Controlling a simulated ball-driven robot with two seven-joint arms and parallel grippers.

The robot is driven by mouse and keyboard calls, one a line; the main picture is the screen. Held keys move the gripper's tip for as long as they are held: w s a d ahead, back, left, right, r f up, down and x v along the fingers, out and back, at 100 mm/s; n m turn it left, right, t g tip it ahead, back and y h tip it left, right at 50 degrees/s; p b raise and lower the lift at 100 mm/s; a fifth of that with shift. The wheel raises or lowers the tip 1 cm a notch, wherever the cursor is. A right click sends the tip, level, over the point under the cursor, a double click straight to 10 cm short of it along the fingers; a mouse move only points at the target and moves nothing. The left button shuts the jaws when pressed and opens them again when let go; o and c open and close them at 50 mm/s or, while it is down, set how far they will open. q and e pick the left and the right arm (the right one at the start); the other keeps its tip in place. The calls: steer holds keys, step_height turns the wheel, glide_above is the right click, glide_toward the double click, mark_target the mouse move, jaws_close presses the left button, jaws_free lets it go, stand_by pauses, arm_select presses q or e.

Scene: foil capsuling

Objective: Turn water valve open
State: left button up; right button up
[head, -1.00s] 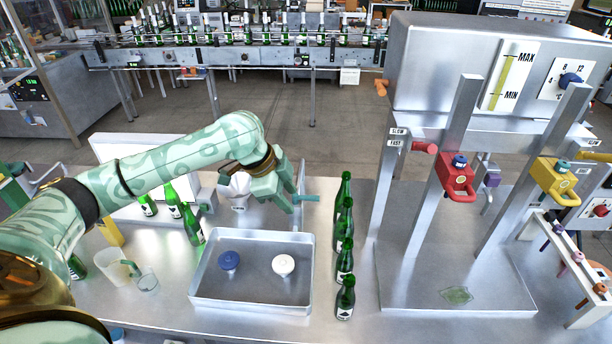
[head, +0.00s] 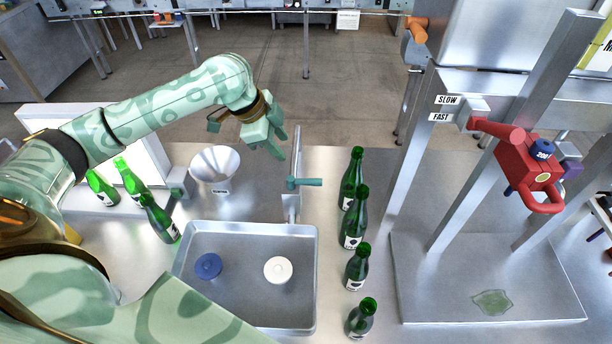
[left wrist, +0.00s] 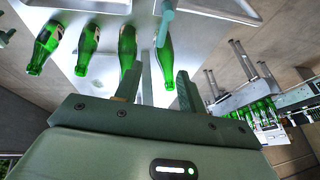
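The water valve shows as a teal lever (head: 305,182) on a grey metal post (head: 292,205) at the back edge of the metal basin (head: 190,290). The lever points to the right, roughly level. It also shows at the top of the left wrist view (left wrist: 165,24). My left gripper (head: 274,143) is beyond the lever and a little to its left in the head view, apart from it. Its two fingers are spread with a gap between them in the left wrist view (left wrist: 163,88), and nothing is held. My right gripper is not in view.
A blue round piece (head: 208,266) and a white one (head: 278,269) lie in the basin. Several green bottles (head: 354,228) stand in a row to its right.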

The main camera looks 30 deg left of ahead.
arm_select(q)
steer(key=f, duration=0.1)
steer(key=b, duration=0.3)
glide_toward(309, 180)
steer(key=x, duration=0.8)
steer(key=shift+f, duration=0.25)
steer(key=shift+c, duration=0.7)
jaws_close()
